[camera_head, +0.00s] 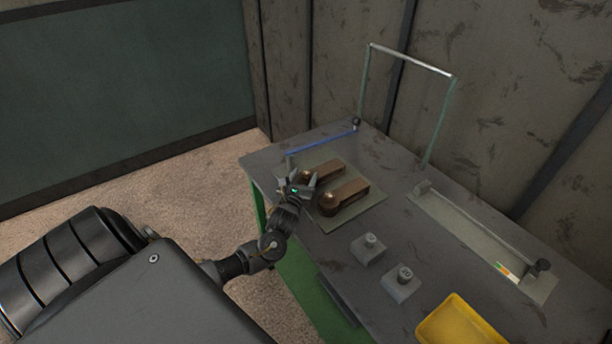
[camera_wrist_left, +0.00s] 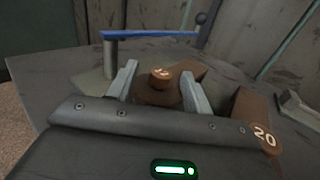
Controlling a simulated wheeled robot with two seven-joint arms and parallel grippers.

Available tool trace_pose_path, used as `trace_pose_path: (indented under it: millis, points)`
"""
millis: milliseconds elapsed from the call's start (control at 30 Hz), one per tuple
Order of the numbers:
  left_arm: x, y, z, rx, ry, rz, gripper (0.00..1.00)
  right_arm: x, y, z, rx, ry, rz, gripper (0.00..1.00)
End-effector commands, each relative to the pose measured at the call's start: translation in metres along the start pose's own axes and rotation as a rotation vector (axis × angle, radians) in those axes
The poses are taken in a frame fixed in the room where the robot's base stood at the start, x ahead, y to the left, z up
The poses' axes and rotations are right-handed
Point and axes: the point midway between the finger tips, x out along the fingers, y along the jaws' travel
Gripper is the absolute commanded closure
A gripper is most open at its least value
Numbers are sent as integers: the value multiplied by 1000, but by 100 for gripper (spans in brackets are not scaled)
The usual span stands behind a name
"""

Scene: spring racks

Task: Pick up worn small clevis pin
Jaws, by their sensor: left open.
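Two rounded brown pieces, a farther one (camera_head: 325,172) and a nearer one (camera_head: 345,198), lie on a pale mat (camera_head: 372,203) on the bench. My left gripper (camera_head: 300,180) is open at their left ends. In the left wrist view, a small brown round knob (camera_wrist_left: 160,77) with a pale mark on top shows between the open fingers, apart from both. A brown piece marked 20 (camera_wrist_left: 262,137) lies to the right of the fingers. I cannot tell for sure which part is the worn small clevis pin. My right gripper is not in view.
A blue bar (camera_head: 322,144) stands behind the mat. Two grey blocks with round tops, one (camera_head: 368,249) and another (camera_head: 401,284), sit in front. A yellow tray (camera_head: 450,323) is at the near edge. A rail plate (camera_head: 470,232) lies to the right, below a tall frame (camera_head: 411,59).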

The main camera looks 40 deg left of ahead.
Motion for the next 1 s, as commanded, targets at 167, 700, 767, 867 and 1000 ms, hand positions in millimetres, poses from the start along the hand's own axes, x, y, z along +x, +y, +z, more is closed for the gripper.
trace_pose_path:
  millis: [167,700,767,867,1000]
  points:
    - [27,-1,2,-1,0,3,50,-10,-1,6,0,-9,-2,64]
    - [38,-2,0,-1,0,0,71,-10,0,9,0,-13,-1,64]
    - [38,-2,0,-1,0,0,79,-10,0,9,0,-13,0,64]
    - [38,-2,0,-1,0,0,92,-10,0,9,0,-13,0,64]
    - [38,-2,0,-1,0,0,100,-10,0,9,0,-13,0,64]
